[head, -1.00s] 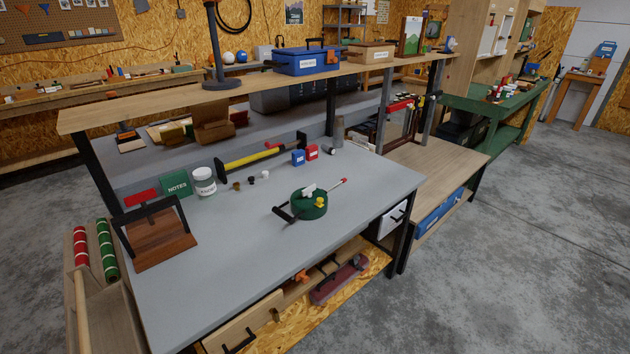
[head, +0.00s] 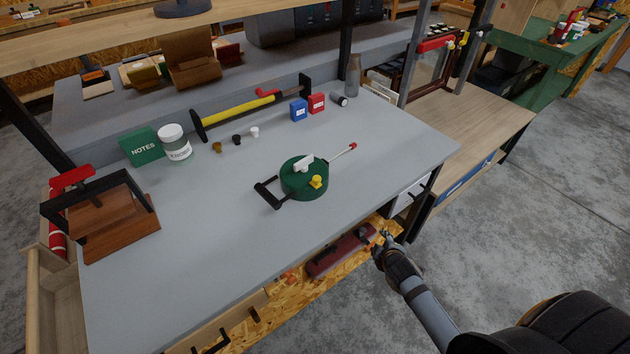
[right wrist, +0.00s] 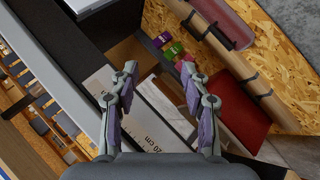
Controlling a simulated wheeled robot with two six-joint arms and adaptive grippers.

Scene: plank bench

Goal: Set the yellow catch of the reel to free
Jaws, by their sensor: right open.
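The green reel (head: 298,187) lies on the grey bench top in the head view. Its yellow catch (head: 316,181) sits on the top near the front right edge. A white piece (head: 303,164) is on top of the reel, a black handle (head: 268,193) sticks out to the left, and a red-tipped rod (head: 340,154) points right. My right gripper (head: 382,242) is beyond the bench's front edge, to the right of and nearer than the reel, apart from it. In the right wrist view my right gripper (right wrist: 158,70) is open and empty. My left gripper is not in view.
Bench around the reel is clear.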

